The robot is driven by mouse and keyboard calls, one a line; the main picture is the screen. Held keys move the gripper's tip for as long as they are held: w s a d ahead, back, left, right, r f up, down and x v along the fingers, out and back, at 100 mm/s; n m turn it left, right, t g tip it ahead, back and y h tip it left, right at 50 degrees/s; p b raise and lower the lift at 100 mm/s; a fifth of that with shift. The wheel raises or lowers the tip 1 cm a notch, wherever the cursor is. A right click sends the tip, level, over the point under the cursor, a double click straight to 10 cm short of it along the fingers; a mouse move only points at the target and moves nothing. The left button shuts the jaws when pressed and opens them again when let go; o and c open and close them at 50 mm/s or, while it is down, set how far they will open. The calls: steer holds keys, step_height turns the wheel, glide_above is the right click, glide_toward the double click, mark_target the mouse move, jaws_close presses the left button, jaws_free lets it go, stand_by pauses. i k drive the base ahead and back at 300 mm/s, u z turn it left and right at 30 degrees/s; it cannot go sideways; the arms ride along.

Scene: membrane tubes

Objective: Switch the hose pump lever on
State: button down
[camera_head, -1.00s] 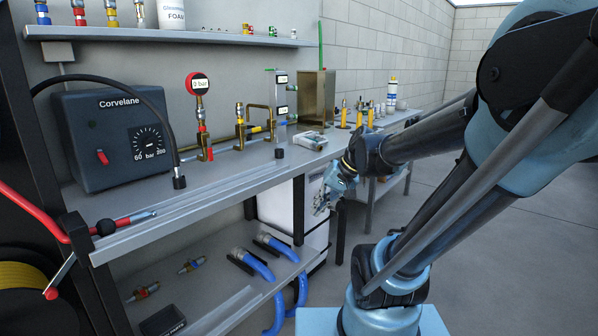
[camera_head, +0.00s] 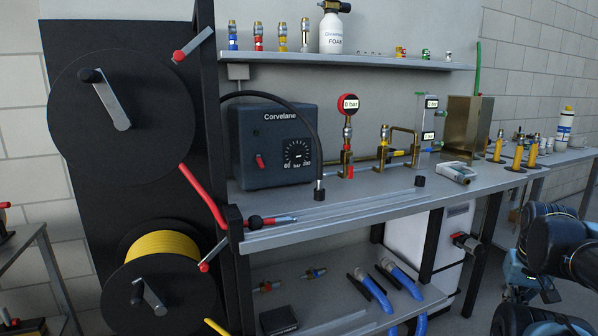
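A dark blue box marked Corvelane (camera_head: 275,145) stands on the workbench, with a round dial marked in bar (camera_head: 298,152) on its front. A small red lever (camera_head: 260,161) sits to the left of the dial, slightly tilted. It is the lever on this box that looks like the pump's. A black hose (camera_head: 310,115) arches from the box to the bench top. My gripper (camera_head: 516,276) is at the lower right, off the bench and far from the lever. It is partly hidden by my dark arm links, and its fingers cannot be made out.
Hose reels with cranks (camera_head: 120,112) stand at the left. A red hose (camera_head: 203,196) ends at the bench's left corner. A gauge with a red rim (camera_head: 347,104) and brass fittings stand right of the box. The bench front (camera_head: 380,205) is mostly clear.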

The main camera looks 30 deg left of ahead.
mark_target(260, 166)
steer(key=u, duration=1.9)
steer(key=k, duration=0.45)
steer(key=z, duration=0.05)
